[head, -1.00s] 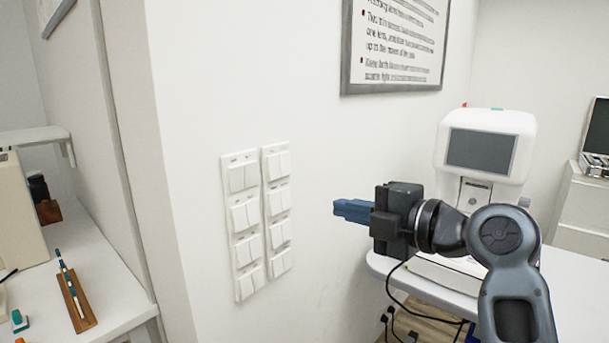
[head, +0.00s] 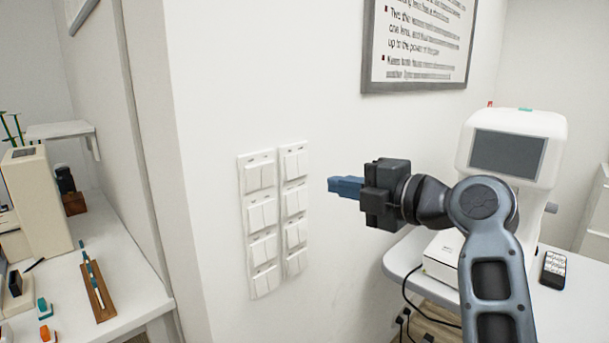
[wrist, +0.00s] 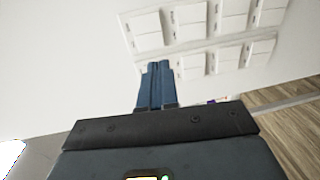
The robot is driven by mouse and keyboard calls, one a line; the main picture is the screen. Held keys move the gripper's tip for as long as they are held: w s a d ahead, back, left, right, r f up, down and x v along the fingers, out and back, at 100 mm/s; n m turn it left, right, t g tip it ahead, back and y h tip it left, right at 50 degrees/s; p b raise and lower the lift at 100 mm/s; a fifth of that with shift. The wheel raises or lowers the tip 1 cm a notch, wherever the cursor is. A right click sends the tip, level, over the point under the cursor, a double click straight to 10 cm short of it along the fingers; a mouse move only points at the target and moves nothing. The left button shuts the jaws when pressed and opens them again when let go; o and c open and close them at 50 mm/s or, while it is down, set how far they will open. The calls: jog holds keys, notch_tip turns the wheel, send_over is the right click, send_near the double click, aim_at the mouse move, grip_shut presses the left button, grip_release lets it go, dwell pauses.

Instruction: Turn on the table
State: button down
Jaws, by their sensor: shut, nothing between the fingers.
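Two upright white switch panels are fixed side by side on the white wall, a left panel (head: 262,224) and a right panel (head: 295,212). Each carries several rocker switches; their labels are too small to read. My gripper (head: 332,186) has blue fingers, is shut and empty, and points left, just right of the right panel in the head view. In the wrist view my gripper (wrist: 158,70) points at the switch panels (wrist: 192,64), which run across the top. Whether the fingertips touch the wall cannot be told. The table (head: 405,262) stands at the right, partly behind my arm.
A white eye-test device (head: 512,150) stands on the table, with a dark keypad (head: 553,268) beside it. Cables hang below the table edge. A framed text poster (head: 418,45) hangs above. A desk (head: 130,290) with small items lies left of the wall corner.

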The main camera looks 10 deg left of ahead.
aim_at(293, 177)
jog(key=p+x, duration=0.2)
jog(key=x, duration=0.7)
jog(key=shift+r, duration=0.1)
jog(key=shift+w+a, duration=0.1)
jog(key=shift+f, duration=0.2)
jog(key=b, duration=0.2)
jog(key=shift+w+a+f+b, duration=0.1)
jog(key=shift+f+b, duration=0.2)
jog(key=shift+b, duration=0.1)
jog(key=shift+r+p, duration=0.35)
jog(key=shift+f, duration=0.1)
